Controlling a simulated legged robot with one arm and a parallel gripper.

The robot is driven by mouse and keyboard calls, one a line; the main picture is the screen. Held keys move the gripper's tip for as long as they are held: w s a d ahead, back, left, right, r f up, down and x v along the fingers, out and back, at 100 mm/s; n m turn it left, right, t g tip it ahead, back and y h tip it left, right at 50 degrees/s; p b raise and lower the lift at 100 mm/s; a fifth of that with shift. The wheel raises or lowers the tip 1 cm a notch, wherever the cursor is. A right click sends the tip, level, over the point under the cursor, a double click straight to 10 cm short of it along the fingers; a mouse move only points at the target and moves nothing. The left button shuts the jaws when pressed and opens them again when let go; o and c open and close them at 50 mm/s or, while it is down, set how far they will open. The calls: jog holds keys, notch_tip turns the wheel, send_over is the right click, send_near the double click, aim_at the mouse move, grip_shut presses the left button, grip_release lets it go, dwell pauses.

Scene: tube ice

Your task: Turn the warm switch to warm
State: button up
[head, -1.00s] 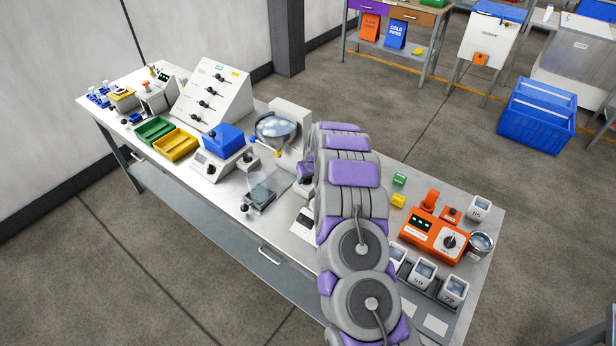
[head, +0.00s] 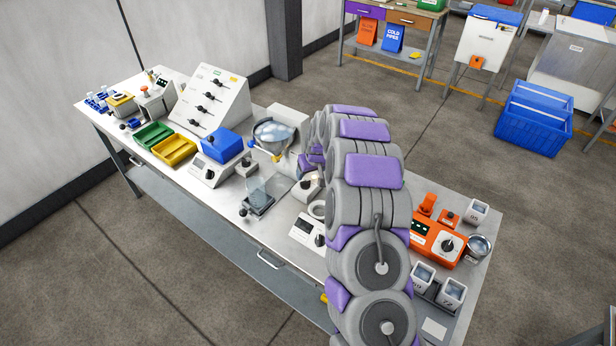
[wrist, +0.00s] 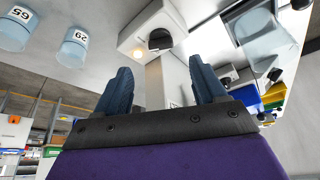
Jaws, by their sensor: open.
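A small white box with a black knob (wrist: 160,40) sits in front of my gripper in the wrist view, with a glowing lamp beside the knob. No label on it is readable, so I cannot confirm it is the warm switch. What looks like the same box (head: 308,188) stands at the table's middle in the head view, just left of my arm. My gripper (wrist: 160,73) is open and empty. Its two dark blue fingers are spread, with the knob ahead between them and apart from them. In the head view my arm hides the fingertips.
A white unit with a display (head: 306,231) stands near the front edge. A clear container (head: 259,196) and a round metal bowl (head: 273,132) are to the left. An orange control box (head: 436,238) and numbered cups (head: 453,290) are right of my arm.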

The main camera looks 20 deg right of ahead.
jog(key=v, duration=0.8)
jog(key=shift+r, duration=0.3)
jog(key=shift+s, duration=0.15)
jog(key=s+a+r+g+b, duration=0.1)
jog(key=s+a+r, duration=0.4)
jog(key=s, duration=0.5)
jog(key=s+a+r+g+b, duration=0.1)
jog(key=s+a+r+g, duration=0.15)
jog(key=s+a, duration=0.55)
jog(key=s+a+g+b, duration=0.1)
jog(key=s+g+b, duration=0.2)
jog(key=s, duration=2.8)
jog(key=shift+s+a+r+m, duration=0.2)
jog(key=shift+s+r+m, duration=0.05)
jog(key=shift+r+m, duration=0.05)
